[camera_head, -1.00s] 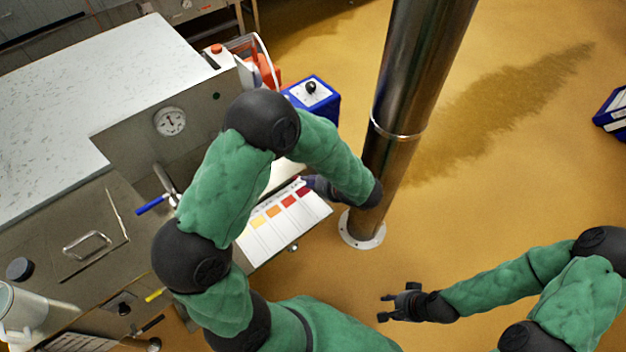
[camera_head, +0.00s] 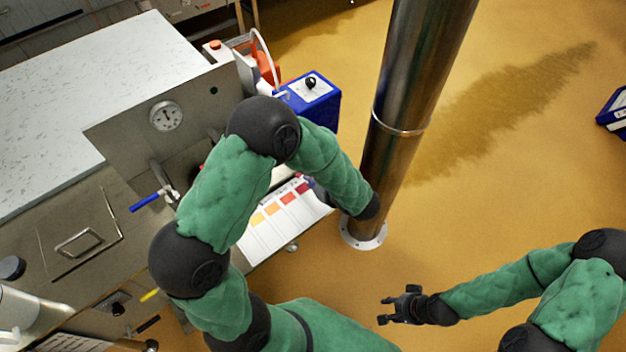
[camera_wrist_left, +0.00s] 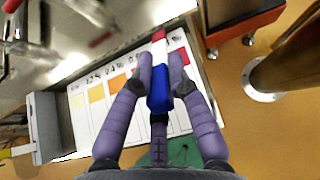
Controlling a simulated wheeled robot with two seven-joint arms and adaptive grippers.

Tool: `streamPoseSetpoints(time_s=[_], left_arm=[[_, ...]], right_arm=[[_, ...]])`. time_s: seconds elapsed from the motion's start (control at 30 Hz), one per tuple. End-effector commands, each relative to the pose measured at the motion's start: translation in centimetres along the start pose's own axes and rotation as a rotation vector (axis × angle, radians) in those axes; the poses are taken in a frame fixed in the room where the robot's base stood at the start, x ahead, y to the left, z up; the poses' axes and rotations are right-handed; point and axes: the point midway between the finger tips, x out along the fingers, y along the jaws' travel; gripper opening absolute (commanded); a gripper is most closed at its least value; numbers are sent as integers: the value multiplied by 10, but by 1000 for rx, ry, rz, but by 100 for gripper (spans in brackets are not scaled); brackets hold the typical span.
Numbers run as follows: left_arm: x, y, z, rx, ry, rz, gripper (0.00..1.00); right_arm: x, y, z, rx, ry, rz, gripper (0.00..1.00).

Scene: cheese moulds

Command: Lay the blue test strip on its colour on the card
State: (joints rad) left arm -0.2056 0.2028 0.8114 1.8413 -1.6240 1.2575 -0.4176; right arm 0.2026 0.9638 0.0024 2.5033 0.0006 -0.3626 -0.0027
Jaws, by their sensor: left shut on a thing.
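My left gripper (camera_wrist_left: 160,88) is shut on the blue test strip (camera_wrist_left: 159,92), gripping its blue part. A white part and a red tip point away from the fingers. The white card (camera_head: 262,238) with yellow, orange and red patches lies beyond it; it also shows in the left wrist view (camera_wrist_left: 84,128). The strip appears over the card's red end, with a dark red patch just right of it; I cannot tell if it touches. In the head view my left arm hides the strip and most of that gripper. My right gripper (camera_head: 384,309) is open and empty over the floor.
A steel column (camera_head: 395,130) stands close to the right of the card and my left forearm. A blue box (camera_head: 312,98) with a black knob is behind the card. A blue-handled valve (camera_head: 150,200) is to the left.

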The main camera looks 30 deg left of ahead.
Motion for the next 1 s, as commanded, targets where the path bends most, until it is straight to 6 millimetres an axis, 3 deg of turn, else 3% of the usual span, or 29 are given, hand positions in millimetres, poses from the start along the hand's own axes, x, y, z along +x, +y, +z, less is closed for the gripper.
streamPoseSetpoints(time_s=[0.5,0.97,1.0], left_arm=[[21,1,-30,-1,0,1,5],[24,1,-34,-1,0,1,5],[24,1,-34,-1,0,1,29]], right_arm=[[27,10,-1,0,0,0,40],[30,11,-1,0,0,0,40],[30,11,-1,0,0,0,40]])
